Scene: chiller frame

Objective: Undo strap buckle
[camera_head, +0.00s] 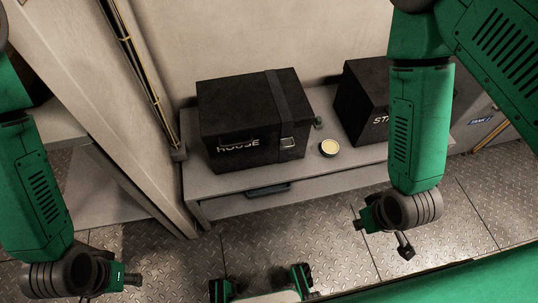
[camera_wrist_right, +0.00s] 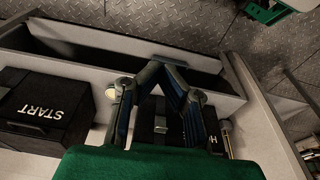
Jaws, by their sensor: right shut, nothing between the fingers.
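The black HOUSE box (camera_head: 250,118) stands on the bench with a dark strap (camera_head: 279,95) over its right part. The strap's buckle (camera_head: 287,143) is on the front face. In the right wrist view the box and buckle (camera_wrist_right: 160,125) show between my right gripper's fingers. My right gripper (camera_wrist_right: 165,66) is shut and empty, its fingertips meeting. In the head view it hangs below the right wrist (camera_head: 404,247), in front of the bench and right of the buckle, apart from it. My left gripper (camera_head: 86,298) is at the bottom left edge, mostly hidden by its wrist.
A second black box marked START (camera_head: 363,100) stands to the right on the bench (camera_head: 345,178). A round yellowish-topped tin (camera_head: 329,148) sits between the boxes. A pale post with cables (camera_head: 145,90) rises at the left. The chequered metal floor (camera_head: 330,225) before the bench is clear.

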